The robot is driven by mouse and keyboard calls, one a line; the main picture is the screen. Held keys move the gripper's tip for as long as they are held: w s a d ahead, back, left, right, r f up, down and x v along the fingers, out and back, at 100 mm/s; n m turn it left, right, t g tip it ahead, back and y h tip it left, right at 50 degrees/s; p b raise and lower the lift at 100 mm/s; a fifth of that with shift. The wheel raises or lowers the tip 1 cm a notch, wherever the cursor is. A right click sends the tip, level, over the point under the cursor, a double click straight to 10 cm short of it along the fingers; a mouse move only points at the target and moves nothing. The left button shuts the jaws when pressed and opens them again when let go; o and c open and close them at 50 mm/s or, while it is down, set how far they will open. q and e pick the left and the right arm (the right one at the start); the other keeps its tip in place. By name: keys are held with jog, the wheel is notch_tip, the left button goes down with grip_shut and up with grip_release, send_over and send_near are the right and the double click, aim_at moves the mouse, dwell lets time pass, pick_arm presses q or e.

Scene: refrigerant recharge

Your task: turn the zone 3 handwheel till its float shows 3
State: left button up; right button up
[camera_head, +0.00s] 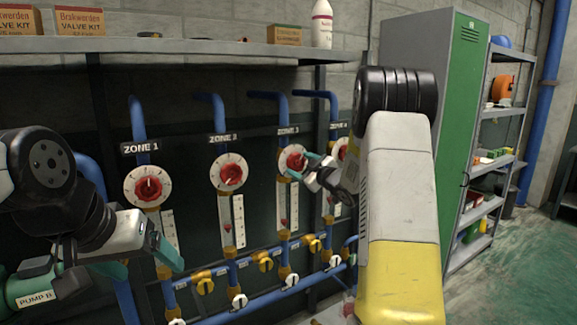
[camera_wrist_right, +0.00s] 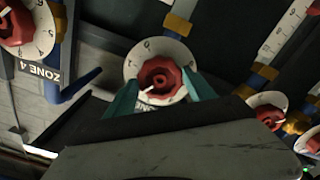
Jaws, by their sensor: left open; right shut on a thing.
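The zone 3 handwheel (camera_head: 291,160) is a red knob on a white numbered dial (camera_head: 282,168), under the ZONE 3 sign (camera_head: 288,130). My right gripper (camera_head: 303,165) is shut on its rim, one teal finger on each side. In the right wrist view the red handwheel (camera_wrist_right: 160,76) sits between the fingers (camera_wrist_right: 162,94), its white pointer toward the lower left. The zone 3 gauge (camera_head: 282,205) hangs below the dial; a red float (camera_head: 283,224) shows low in it, its number too small to read. My left gripper (camera_head: 145,265) is open and empty at lower left.
Similar red handwheels stand at zone 1 (camera_head: 148,188), zone 2 (camera_head: 231,175) and zone 4 (camera_head: 342,149). Blue pipes with yellow valves (camera_head: 265,262) run below. A shelf (camera_head: 180,46) with boxes is above; a green locker (camera_head: 455,120) stands right.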

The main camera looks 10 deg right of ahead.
jog(key=shift+r+n, duration=0.1)
jog(key=shift+n, duration=0.6)
jog(key=shift+n, duration=0.6)
jog(key=o, duration=1.4)
jog(key=shift+n, duration=0.3)
jog(key=shift+o, duration=0.2)
